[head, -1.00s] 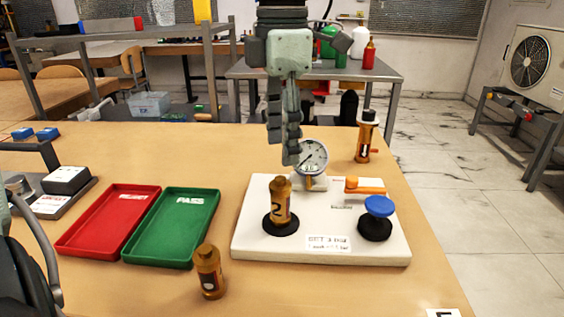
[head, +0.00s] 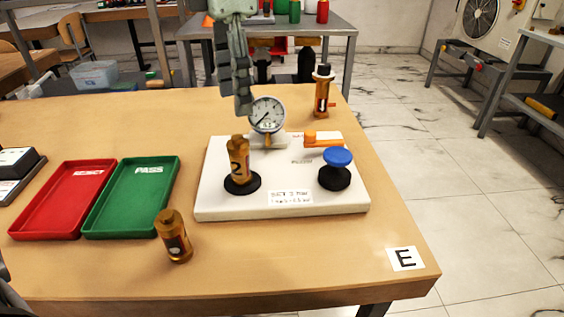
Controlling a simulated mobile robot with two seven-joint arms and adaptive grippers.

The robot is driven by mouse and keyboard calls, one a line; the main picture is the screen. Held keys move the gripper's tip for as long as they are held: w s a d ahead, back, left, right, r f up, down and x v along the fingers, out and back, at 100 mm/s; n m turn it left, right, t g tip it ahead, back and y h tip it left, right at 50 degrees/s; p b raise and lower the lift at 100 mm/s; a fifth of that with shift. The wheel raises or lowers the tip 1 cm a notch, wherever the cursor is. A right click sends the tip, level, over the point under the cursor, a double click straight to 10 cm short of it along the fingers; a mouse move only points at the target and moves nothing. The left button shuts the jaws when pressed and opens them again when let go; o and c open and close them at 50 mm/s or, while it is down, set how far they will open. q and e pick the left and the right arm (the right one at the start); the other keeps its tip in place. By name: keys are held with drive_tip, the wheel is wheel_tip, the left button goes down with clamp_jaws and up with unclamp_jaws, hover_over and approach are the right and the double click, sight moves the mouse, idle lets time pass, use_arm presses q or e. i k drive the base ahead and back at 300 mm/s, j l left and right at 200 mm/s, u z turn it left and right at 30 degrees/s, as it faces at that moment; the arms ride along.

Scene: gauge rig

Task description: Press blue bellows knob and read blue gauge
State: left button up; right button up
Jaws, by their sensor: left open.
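The blue bellows knob (head: 337,158) is a blue cap on a black base at the right of a white rig board (head: 215,200). A round white-faced gauge (head: 268,114) stands at the board's back. Its needle seems to point lower left; the scale is too small to read. A brass cylinder marked 2 (head: 239,160) stands upright on a black seat at the board's left. My left gripper (head: 235,98) hangs fingers down, open and empty, just left of the gauge, apart from the knob.
An orange lever (head: 323,140) lies behind the knob. A brass cylinder (head: 173,236) stands in front of the board and another (head: 322,91) behind it. A red tray (head: 48,212) and green PASS tray (head: 130,205) lie left. The table's right front corner, with card E (head: 406,259), is mostly clear.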

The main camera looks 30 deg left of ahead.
sight(337, 157)
drive_tip(key=k+l, duration=1.15)
drive_tip(key=k, duration=0.15)
